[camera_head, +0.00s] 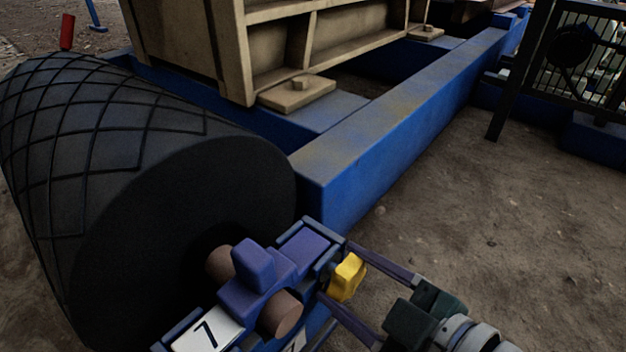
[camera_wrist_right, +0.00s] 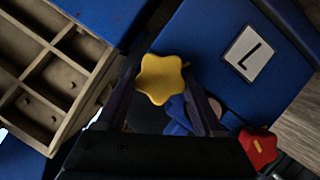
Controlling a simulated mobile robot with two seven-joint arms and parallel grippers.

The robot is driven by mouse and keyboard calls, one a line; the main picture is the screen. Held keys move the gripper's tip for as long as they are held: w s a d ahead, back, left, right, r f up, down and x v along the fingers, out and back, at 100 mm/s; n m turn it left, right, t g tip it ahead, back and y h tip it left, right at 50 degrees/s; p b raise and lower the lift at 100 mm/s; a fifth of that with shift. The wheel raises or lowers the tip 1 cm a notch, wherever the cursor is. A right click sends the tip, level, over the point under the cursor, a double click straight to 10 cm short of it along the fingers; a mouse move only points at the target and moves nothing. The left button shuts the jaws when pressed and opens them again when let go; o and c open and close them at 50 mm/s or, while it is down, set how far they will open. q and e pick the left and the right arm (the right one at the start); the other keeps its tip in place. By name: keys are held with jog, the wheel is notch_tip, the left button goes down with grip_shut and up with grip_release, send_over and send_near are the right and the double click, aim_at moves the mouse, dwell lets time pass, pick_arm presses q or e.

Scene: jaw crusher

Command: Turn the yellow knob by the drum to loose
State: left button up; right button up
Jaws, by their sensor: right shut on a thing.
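The yellow knob (camera_head: 347,278) is a lobed hand knob on the blue bearing block (camera_head: 262,268) at the drum's shaft. The dark drum (camera_head: 185,215) with a diamond pattern fills the left of the head view. My right gripper (camera_head: 336,272) has its two fingers on either side of the yellow knob and is shut on it. In the right wrist view the yellow knob (camera_wrist_right: 160,78) shows star-shaped between the fingers (camera_wrist_right: 163,88). My left gripper is in neither view. The knob's marking of tight or loose cannot be read.
A blue frame beam (camera_head: 400,125) runs from the block to the back right. A beige ribbed housing (camera_head: 250,50) stands on the frame. A red knob (camera_wrist_right: 259,147) is at the lower right of the wrist view. Bare ground (camera_head: 500,215) lies open at right.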

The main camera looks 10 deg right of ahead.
jog(key=n+t, duration=0.1)
jog(key=n, duration=0.1)
jog(key=n+t+h, duration=0.1)
jog(key=n, duration=0.1)
jog(key=shift+s+a+f+n+t+h, duration=0.1)
jog(key=shift+f+n+t+h, duration=0.1)
jog(key=shift+n+t+h, duration=0.1)
jog(key=n, duration=0.1)
jog(key=n+t, duration=0.1)
jog(key=n, duration=0.1)
jog(key=n+t, duration=0.1)
jog(key=shift+f+n, duration=0.25)
jog(key=shift+n, duration=0.45)
jog(key=shift+r, duration=0.1)
jog(key=o, duration=1.4)
jog(key=shift+s, duration=0.1)
